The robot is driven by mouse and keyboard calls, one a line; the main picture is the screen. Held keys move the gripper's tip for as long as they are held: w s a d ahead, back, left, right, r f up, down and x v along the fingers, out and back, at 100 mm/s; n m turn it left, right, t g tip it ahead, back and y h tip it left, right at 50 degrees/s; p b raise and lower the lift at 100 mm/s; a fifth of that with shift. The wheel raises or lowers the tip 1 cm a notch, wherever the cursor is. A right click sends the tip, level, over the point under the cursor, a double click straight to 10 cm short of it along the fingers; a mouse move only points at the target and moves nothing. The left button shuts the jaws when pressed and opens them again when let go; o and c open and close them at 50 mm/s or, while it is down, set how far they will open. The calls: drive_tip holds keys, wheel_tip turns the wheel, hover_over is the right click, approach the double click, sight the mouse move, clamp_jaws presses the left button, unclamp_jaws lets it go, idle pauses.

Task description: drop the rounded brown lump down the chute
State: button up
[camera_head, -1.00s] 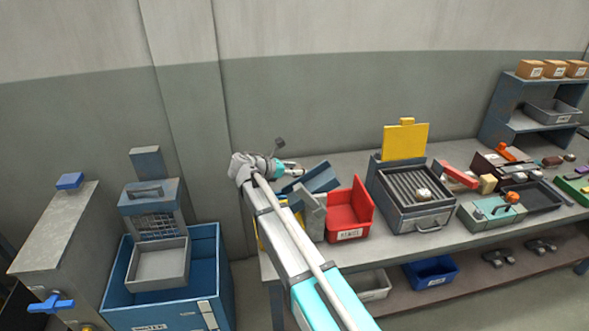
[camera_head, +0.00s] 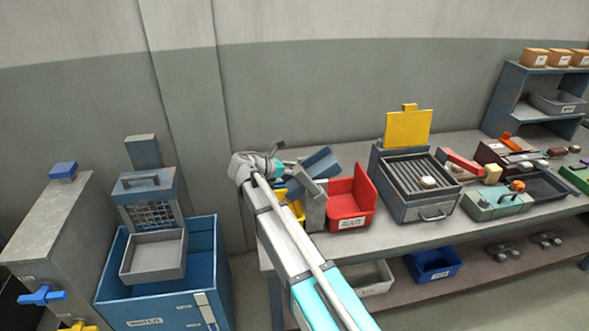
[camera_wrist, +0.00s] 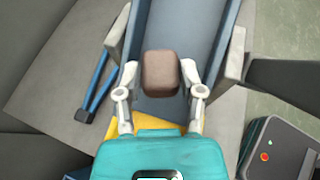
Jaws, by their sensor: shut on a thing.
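The rounded brown lump (camera_wrist: 160,72) is between the two fingers of my gripper (camera_wrist: 158,80) in the wrist view, and the gripper is shut on it. Below and beyond it lies the blue-grey sloping trough of the chute (camera_wrist: 185,30), with raised side walls. The lump appears over the trough's lower part in the picture; its height above the surface is hard to tell. In the head view my gripper (camera_head: 286,168) is at the left end of the bench, beside the tilted blue chute (camera_head: 318,162). The lump cannot be made out there.
A red bin (camera_head: 350,200) stands right of the chute, then a grill tray (camera_head: 420,208) with a yellow raised panel (camera_head: 407,128). A yellow bin (camera_head: 296,208) is partly hidden by my arm. A blue cabinet (camera_head: 160,299) stands left of the bench.

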drive_tip(key=o, duration=1.2)
idle(0.6)
